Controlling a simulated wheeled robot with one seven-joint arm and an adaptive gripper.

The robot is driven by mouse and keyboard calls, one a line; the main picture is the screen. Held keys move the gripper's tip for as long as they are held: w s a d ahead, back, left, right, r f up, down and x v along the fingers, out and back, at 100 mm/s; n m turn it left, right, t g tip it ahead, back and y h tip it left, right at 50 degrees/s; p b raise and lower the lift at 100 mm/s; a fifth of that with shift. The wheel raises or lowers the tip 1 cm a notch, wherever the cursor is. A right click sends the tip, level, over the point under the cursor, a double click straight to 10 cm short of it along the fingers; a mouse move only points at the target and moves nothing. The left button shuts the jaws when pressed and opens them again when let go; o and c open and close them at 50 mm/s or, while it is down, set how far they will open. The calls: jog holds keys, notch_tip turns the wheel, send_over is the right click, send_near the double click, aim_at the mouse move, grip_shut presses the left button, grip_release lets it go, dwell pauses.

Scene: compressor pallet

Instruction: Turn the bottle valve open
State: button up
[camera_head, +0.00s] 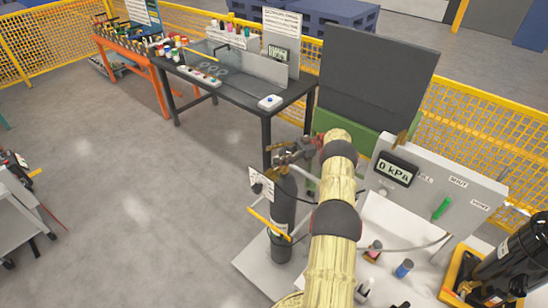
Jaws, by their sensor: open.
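A dark upright bottle (284,205) stands in front of my arm near the picture's middle, with a yellow bar across its lower part. My gripper (288,154) is at the bottle's top, at the end of my pale yellow arm. It is open. The bottle valve is mostly hidden behind the gripper and arm, so I cannot tell its position or whether the jaws touch it. A grey panel (470,190) to the right carries a display (397,169) reading 0 kPa and a green lever (442,207) near a SHUT label.
A second dark bottle (512,252) leans in a yellow frame at lower right. A thin hose (400,247) crosses the white surface, near a blue-topped item (404,268). A dark workbench (235,88) stands behind. Bare grey floor (120,190) lies left.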

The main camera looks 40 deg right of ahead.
jog(key=shift+w+d+f+m+t+h+b, duration=0.1)
jog(key=shift+f+m+t+h+b, duration=0.3)
jog(key=shift+b, duration=1.4)
jog(key=t+b, duration=0.1)
jog(key=b, duration=0.2)
jog(key=m+t+h+b, duration=0.1)
jog(key=b, duration=0.2)
jog(key=shift+w+d+r+m, duration=0.15)
jog(key=shift+w+m, duration=0.1)
jog(key=shift+m, duration=0.05)
